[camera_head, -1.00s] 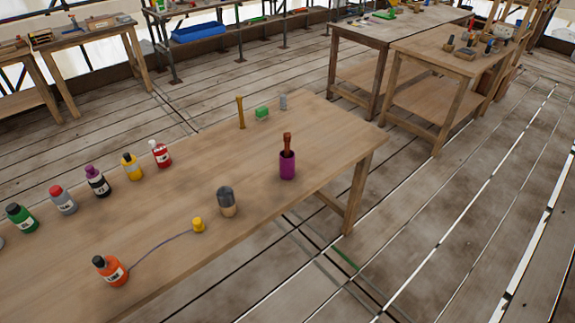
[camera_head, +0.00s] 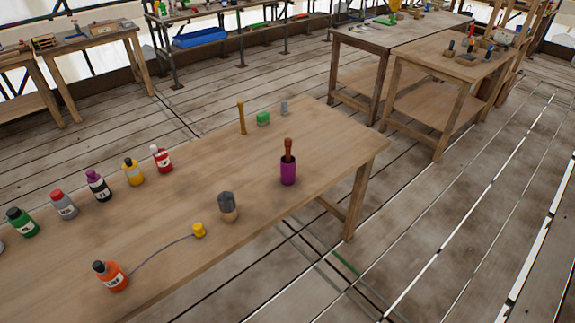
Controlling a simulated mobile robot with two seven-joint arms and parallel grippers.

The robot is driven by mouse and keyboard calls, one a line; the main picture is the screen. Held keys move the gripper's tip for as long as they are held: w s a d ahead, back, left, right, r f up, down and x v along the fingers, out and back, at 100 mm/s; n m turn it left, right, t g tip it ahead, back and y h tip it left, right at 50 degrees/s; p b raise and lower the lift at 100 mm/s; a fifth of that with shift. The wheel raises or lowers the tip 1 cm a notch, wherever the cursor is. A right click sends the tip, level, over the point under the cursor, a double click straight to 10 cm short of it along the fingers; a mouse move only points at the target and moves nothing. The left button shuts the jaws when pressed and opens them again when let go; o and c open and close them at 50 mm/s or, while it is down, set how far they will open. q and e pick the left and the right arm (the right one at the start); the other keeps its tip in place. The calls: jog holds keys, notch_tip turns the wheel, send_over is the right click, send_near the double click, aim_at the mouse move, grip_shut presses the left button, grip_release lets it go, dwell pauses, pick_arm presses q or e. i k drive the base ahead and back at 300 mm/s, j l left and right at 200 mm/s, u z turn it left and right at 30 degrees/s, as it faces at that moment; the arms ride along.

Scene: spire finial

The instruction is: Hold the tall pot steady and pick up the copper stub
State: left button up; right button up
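A tall purple pot (camera_head: 288,172) stands upright on the wooden table (camera_head: 330,145), near its right edge. A copper-brown stub (camera_head: 288,148) stands in it, with its upper part above the rim and its lower end hidden inside. Neither of my grippers is in view, and nothing touches the pot or the stub.
A dark-topped round object (camera_head: 228,206) and a yellow cap (camera_head: 198,230), joined by a cord to an orange bottle (camera_head: 110,276), are left of the pot. Several bottles line the far left. A brass rod (camera_head: 241,118), green block (camera_head: 263,118) and grey piece (camera_head: 284,108) stand behind.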

aim_at(288, 141)
jog(key=u, duration=0.35)
jog(key=i+l+u, duration=0.1)
jog(key=l+u, duration=0.7)
jog(key=l, duration=0.2)
jog(key=l+u, duration=0.2)
jog(key=l, duration=0.9)
